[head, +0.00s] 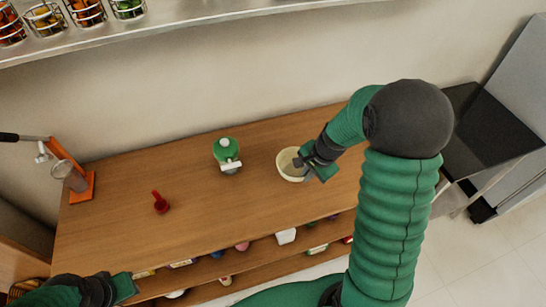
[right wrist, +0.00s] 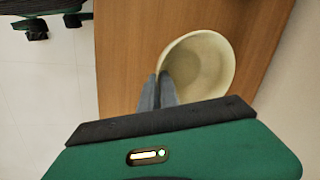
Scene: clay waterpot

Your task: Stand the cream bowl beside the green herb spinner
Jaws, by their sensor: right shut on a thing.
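The cream bowl (head: 286,165) is on or just above the wooden table, right of the green herb spinner (head: 226,151), with a gap of bare wood between them. My right gripper (head: 305,166) is at the bowl's right side, shut on its rim. In the right wrist view, the bowl (right wrist: 205,65) is seen from above, looks empty, and the dark fingers (right wrist: 157,92) pinch its near left wall. The herb spinner is upright, with a white knob and a white handle. My left gripper (head: 122,288) is at the lower left; its fingers are not clear.
A red scoop-like item (head: 160,203) lies on the wooden table (head: 120,215) left of the spinner. An orange-framed device (head: 78,182) stands at the left end. Shelves below hold several small items. A metal shelf (head: 200,36) with wire baskets hangs above.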

